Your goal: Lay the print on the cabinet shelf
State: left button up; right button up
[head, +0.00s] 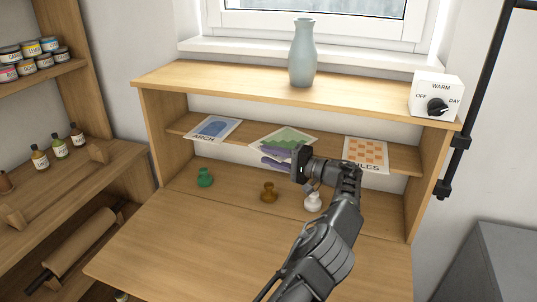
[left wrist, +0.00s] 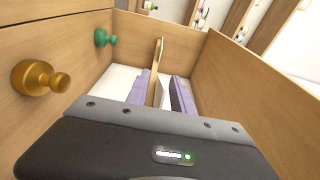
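The print with green shapes (head: 284,138) lies on the middle of the cabinet shelf (head: 225,142), its near part partly covered by my left gripper (head: 275,157). The gripper's lavender fingers stand apart, one above the other, at the shelf's front edge. In the left wrist view the fingers (left wrist: 161,92) lie either side of the shelf board, with a gap beside it. A white strip, seemingly the print's edge, shows between them. My right gripper is in neither view.
An ARCH print (head: 212,128) lies left on the shelf and an orange tile print (head: 366,154) right. Below stand a green knob-like piece (head: 205,178), an amber one (head: 268,191) and a white one (head: 312,202). A vase (head: 303,53) and dial box (head: 437,96) stand on top.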

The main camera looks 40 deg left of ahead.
pick_arm(q)
jog(key=shift+a, duration=0.2)
jog(key=shift+c, duration=0.5)
grip_shut()
dwell(0.9)
